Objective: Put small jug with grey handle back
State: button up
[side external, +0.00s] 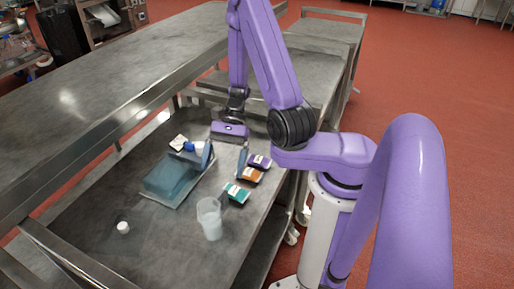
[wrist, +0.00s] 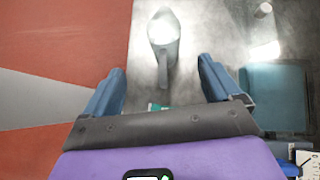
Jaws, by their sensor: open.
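The small jug (side external: 210,219) is translucent white and stands upright on the metal table, near its right edge. Its grey handle (side external: 224,196) points toward the back, on the side of my gripper. In the wrist view the jug (wrist: 163,27) is at the top centre, with the grey handle (wrist: 165,66) pointing down the picture. My gripper (side external: 225,162) is open and empty, above the table and behind the jug. In the wrist view its two blue fingers (wrist: 162,70) are spread wide, with the handle showing between them. I see no contact with the jug.
A blue-grey box (side external: 170,178) on a tray lies left of the gripper. Teal (side external: 236,193), orange (side external: 249,175) and purple (side external: 259,161) packets lie in a row along the right edge. A small white cap (side external: 123,227) sits front left. The table's front middle is clear.

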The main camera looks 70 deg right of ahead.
jog(key=s+a+r+n+h, duration=0.1)
jog(key=s+r+n+h, duration=0.3)
jog(key=n, duration=1)
jog(key=s+a+r+n+t+h, duration=0.1)
jog(key=s+r+n+h, duration=0.4)
jog(key=s+r+n, duration=0.4)
jog(key=s+n, duration=0.1)
jog(key=n, duration=0.4)
jog(key=shift+a+r+t, duration=0.25)
jog(key=shift+r+t, duration=0.05)
